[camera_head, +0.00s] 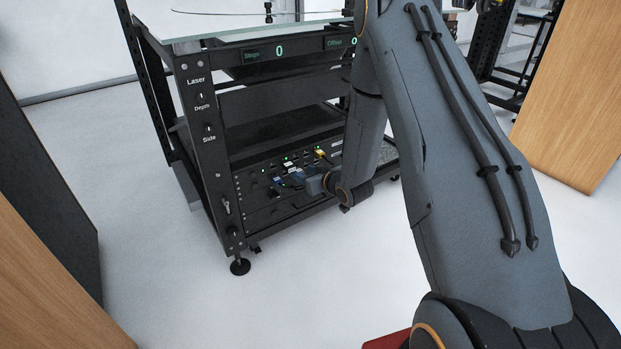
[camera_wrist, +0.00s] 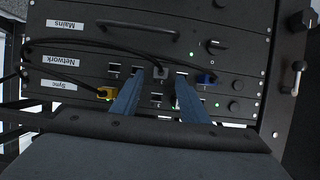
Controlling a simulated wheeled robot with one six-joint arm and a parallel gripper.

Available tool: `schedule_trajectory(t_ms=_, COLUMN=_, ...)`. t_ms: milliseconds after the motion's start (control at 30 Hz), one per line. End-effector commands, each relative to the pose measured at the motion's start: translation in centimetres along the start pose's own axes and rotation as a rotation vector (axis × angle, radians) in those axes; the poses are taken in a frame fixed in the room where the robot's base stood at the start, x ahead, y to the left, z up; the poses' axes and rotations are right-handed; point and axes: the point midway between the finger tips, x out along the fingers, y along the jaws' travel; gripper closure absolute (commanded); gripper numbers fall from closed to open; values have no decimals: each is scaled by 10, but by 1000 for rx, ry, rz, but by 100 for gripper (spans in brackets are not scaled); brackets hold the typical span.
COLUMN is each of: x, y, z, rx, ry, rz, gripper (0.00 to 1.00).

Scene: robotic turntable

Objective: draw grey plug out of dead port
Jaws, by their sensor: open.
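The grey plug (camera_wrist: 160,73) sits in a port of the middle row of the black panel in the wrist view, with a black cable running off to the left. My gripper (camera_wrist: 159,78) is open, with one blue-grey finger on each side of the plug. I cannot tell whether either finger touches it. In the head view my gripper (camera_head: 298,180) is low in front of the rack's port panel, and the grey plug cannot be made out clearly there.
A yellow plug (camera_wrist: 105,93) is to the left of my fingers and a blue plug (camera_wrist: 206,79) to the right. Several empty ports lie close by. The rack (camera_head: 205,130) carries a glass top (camera_head: 225,29).

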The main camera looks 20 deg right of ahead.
Motion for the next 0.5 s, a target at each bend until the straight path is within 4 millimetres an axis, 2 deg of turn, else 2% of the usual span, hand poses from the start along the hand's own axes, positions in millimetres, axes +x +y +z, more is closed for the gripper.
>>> schedule_trajectory(t_ms=167, x=13, y=0, z=1, rx=0, ry=0, rz=0, gripper=59)
schedule_trajectory(t_ms=467, x=15, y=0, z=0, rx=0, ry=-1, rz=0, gripper=59)
schedule_trajectory(t_ms=500, x=15, y=0, z=0, rx=0, ry=-1, rz=0, gripper=64)
